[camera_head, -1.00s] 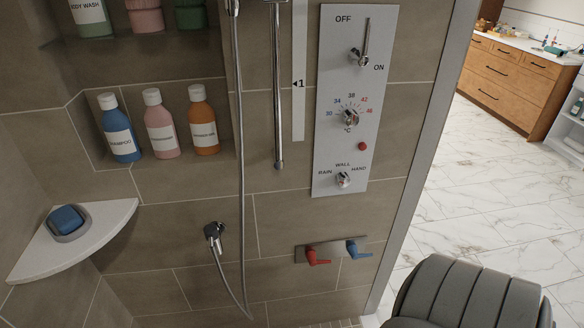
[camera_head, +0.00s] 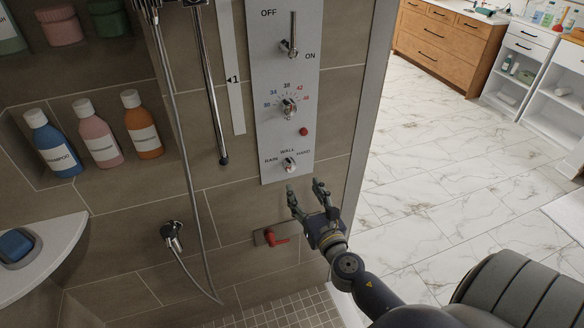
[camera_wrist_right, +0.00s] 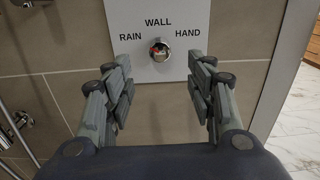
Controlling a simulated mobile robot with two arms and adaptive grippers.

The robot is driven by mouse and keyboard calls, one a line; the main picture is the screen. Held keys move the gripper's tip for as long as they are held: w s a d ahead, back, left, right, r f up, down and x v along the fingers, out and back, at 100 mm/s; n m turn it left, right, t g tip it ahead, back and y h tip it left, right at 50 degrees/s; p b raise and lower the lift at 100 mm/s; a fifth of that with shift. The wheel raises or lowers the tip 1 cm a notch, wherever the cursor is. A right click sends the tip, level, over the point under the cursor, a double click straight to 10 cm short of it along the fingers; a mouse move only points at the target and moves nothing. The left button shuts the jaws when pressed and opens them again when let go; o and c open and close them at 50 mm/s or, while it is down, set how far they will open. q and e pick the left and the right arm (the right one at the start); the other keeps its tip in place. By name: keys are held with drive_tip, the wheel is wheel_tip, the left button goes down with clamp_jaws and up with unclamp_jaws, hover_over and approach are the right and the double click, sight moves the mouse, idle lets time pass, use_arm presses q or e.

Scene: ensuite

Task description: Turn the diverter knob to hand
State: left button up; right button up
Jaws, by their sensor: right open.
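The diverter knob (camera_head: 289,164) is a small chrome knob low on the grey control panel (camera_head: 268,60), among the labels RAIN, WALL and HAND. In the right wrist view the knob (camera_wrist_right: 161,50) sits centred beyond my fingers, with a small reddish mark on its face. I cannot tell clearly which label it points to. My right gripper (camera_head: 306,187) is open and empty, just below and slightly right of the knob, apart from it. In the wrist view its fingers (camera_wrist_right: 157,78) stand either side below the knob. My left gripper is not in view.
A temperature dial (camera_head: 289,109), a red button (camera_head: 304,131) and an OFF/ON lever (camera_head: 291,45) are above the knob. A red lever (camera_head: 277,239) is below, left of my gripper. A shower hose (camera_head: 186,180) hangs left. Bottles (camera_head: 97,138) stand in a niche.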

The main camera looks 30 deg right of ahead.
sight(291, 169)
drive_tip(key=p+x, duration=0.1)
drive_tip(key=x, duration=0.9)
drive_tip(key=shift+w+a+f, duration=0.1)
drive_tip(key=c, duration=1.1)
